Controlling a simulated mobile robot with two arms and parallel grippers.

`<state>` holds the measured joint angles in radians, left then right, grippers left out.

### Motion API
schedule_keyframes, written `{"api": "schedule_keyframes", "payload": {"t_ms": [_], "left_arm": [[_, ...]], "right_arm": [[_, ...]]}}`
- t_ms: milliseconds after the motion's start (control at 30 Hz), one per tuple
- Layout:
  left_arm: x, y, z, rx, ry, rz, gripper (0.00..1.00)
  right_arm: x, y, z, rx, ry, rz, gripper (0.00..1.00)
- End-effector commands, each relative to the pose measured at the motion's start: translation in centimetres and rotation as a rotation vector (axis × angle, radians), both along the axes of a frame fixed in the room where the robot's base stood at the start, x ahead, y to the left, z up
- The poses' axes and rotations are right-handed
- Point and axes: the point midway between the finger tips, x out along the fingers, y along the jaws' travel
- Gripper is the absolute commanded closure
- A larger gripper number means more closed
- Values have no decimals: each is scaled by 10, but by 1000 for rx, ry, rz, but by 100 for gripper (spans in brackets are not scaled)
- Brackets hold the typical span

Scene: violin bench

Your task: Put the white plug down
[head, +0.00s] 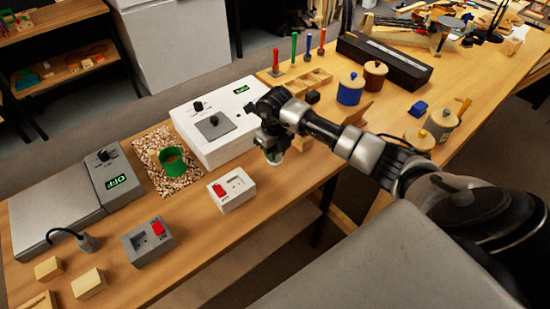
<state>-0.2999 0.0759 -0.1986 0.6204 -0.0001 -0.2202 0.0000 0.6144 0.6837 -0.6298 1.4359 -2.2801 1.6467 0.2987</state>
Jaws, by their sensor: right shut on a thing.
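My right gripper (272,148) reaches in from the right and is shut on a small pale thing, the white plug (275,158), just under its fingers. The gripper hides most of the plug. It appears over the bench top near the front edge, right of the white socket box (238,196) with a red switch. I cannot tell whether the plug touches the bench. My left gripper is not in view.
A large white unit (208,152) with a green display stands behind the gripper. A green cup (173,161) sits on a speckled mat (153,145). A grey socket box (139,248), a dark plug (88,243) and wooden blocks (89,284) are at left. Bare wood (298,172) lies right of the gripper.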

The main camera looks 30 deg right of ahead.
Motion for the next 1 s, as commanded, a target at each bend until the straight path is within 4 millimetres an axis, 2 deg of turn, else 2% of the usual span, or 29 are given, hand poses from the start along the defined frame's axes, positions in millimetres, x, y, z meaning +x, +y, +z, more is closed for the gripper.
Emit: {"api": "schedule_keyframes", "payload": {"t_ms": [200,300,667,700,800,867,1000], "left_arm": [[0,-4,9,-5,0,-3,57],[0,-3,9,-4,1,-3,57],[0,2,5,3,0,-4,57],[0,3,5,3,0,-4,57],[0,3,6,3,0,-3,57],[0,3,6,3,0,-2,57],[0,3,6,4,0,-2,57]], "right_arm": [[-1,1,-30,2,4,-2,98],[0,0,-38,1,1,0,98],[0,0,-43,0,0,0,98],[0,0,-43,0,0,0,71],[0,0,-42,0,0,0,56],[0,0,-42,0,0,0,47],[0,0,-42,0,0,0,47]]}}
